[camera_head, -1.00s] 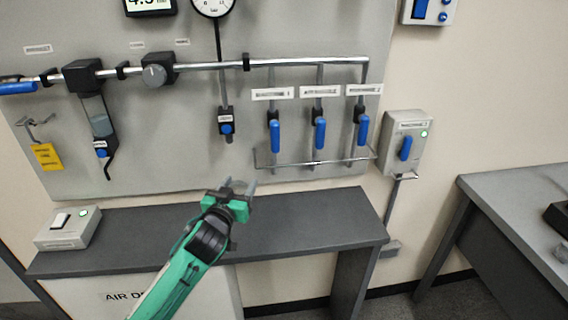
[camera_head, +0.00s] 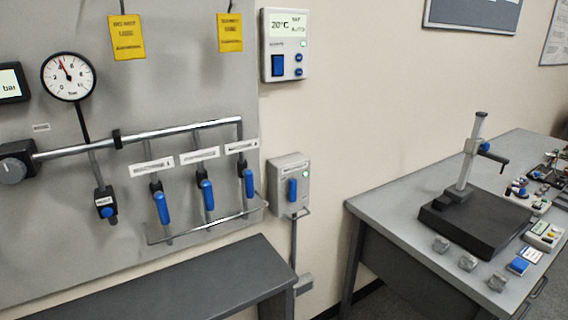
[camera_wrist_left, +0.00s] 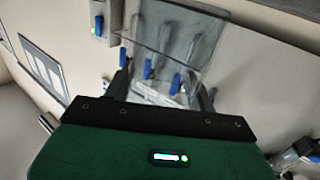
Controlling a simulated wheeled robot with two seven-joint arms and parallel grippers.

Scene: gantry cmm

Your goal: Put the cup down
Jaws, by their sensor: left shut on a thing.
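My left gripper (camera_wrist_left: 163,86) shows only in the left wrist view, with its two dark fingers apart above the green body. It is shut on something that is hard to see. A see-through grey shape (camera_wrist_left: 182,40) lies beyond and between the fingers and seems to be the clear cup. Its edges blend with the panel behind, so I cannot tell its tilt. No cup shows in the head view, and my right gripper is in neither view.
A dark bench (camera_head: 215,277) stands below the wall panel with blue valve levers (camera_head: 207,195) and a thin wire rail. At right, a grey table (camera_head: 388,205) holds a black-based stand (camera_head: 470,222), several small metal blocks and small devices. The table's front left is bare.

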